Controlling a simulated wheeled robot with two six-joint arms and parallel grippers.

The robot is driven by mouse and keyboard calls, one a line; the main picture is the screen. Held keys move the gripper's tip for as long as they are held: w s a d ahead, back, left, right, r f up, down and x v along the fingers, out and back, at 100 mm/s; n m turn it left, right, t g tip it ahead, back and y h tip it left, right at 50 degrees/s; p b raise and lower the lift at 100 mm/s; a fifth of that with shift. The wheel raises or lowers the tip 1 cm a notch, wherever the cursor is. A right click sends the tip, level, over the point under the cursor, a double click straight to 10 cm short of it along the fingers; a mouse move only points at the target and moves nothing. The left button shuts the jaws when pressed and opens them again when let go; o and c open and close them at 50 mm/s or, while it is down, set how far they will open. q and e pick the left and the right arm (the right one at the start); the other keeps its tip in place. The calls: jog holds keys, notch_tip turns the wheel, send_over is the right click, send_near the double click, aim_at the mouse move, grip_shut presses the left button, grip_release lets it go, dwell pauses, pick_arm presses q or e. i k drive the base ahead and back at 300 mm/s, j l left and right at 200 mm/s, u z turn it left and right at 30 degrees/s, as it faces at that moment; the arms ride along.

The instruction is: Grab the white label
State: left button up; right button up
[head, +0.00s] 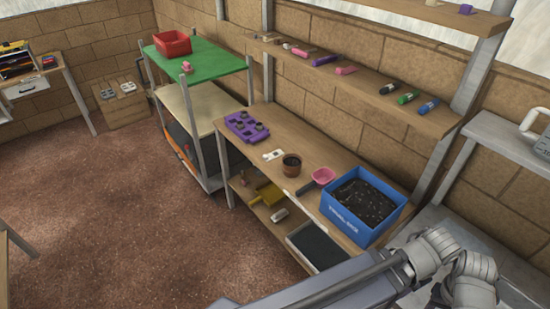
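A small flat white piece (273,155), which looks like the white label, lies on the wooden potting bench (300,190). It has dark marks on it, too small to read. It lies between a purple tray (243,124) and a brown pot (291,165). Nothing covers it. Grey links of my own arm show at the bottom right, well apart from the white piece. I see no fingertips of either gripper.
A blue box of dark soil (346,228) stands at the bench's right end, near a pink scoop (323,176). A wall shelf (360,84) with pens runs above the bench. A green-topped rack (215,60) stands at its left. The brown floor in front is clear.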

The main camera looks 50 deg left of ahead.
aim_at(275, 154)
jog(key=i+u, duration=0.1)
jog(key=i, duration=0.3)
jog(key=u, duration=1.75)
